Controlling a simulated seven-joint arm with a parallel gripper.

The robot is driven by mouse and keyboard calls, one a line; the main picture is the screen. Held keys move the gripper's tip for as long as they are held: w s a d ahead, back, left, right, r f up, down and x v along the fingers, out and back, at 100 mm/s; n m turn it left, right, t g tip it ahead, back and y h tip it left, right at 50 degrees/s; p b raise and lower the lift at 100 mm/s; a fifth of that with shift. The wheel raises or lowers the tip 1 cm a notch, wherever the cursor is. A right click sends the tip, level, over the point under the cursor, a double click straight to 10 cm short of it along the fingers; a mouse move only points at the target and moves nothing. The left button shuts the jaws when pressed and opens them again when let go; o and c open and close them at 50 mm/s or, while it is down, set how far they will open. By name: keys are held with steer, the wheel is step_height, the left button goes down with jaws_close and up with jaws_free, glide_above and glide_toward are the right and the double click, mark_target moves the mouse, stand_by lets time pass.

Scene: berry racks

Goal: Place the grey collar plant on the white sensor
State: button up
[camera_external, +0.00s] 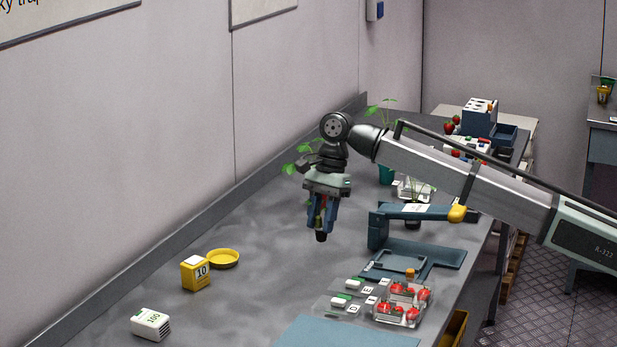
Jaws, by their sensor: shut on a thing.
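My gripper (321,228) points down above the grey bench, left of the blue-grey stand. Its blue fingers are shut on a plant whose small dark pot bottom (321,237) shows below the fingertips. Green leaves (290,168) stick out to the left of the gripper and seem to belong to this plant. Its collar is hidden by the fingers, so I cannot tell its colour. A white plate (416,208) lies on the arm of the blue-grey stand (378,232); I cannot tell whether it is the white sensor.
A plant in a teal pot (386,174) stands behind my arm. A yellow block marked 10 (195,273), a yellow dish (223,258) and a white block (150,323) stand front left. A clear punnet of strawberries (403,304) sits at front right. The bench's middle left is clear.

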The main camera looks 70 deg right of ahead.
steer(key=w+a+n, duration=0.1)
steer(key=w+a, duration=0.1)
steer(key=a, duration=0.9)
step_height(320, 180, up, 4)
steer(key=m, duration=0.3)
glide_above(149, 317)
steer(key=shift+t, duration=0.4)
steer(key=shift+f, duration=4.65)
steer(key=shift+f, duration=0.2)
steer(key=o, duration=1)
steer(key=shift+r, duration=0.2)
